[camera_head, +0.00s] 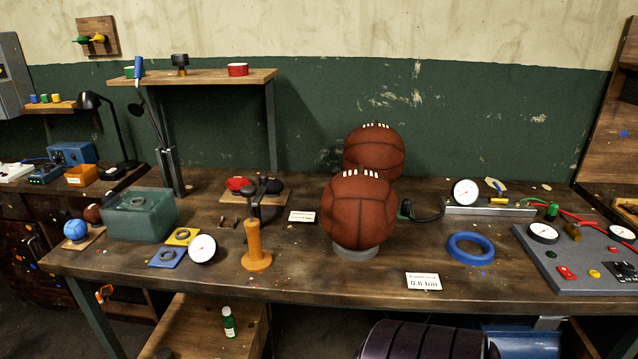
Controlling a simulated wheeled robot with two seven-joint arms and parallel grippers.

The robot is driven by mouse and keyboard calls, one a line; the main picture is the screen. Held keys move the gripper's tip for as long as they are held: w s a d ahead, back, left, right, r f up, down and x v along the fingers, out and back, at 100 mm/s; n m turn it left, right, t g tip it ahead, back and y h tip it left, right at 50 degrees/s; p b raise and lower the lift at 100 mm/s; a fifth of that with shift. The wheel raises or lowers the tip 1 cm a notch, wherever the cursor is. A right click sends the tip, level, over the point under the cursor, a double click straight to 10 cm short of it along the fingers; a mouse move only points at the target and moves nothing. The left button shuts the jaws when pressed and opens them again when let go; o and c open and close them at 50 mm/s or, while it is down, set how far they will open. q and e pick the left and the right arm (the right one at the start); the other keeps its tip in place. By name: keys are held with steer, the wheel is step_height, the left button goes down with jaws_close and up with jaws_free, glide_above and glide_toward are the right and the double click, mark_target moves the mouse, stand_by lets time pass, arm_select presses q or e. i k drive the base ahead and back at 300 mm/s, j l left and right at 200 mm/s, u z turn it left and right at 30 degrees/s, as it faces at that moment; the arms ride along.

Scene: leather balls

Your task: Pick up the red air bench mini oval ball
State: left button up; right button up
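A small dark reddish-brown oval ball (93,213) sits at the far left of the workbench, behind a small blue ball (75,230) on a wooden board. A brighter red, flattened oval item (238,184) lies near the bench's middle, beside a dark one and partly behind a pump stand. I cannot tell for sure which of the two is the mini oval ball. Two large brown laced balls, a front one (359,208) and a rear one (374,149), stand right of the middle. Neither of my grippers is in view.
A translucent green tank (140,214) stands beside the small balls. A raised shelf (205,77) spans the back left. The front edge between the label card and tool is clear.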

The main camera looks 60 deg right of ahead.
mark_target(234, 183)
steer(key=z, duration=1.65)
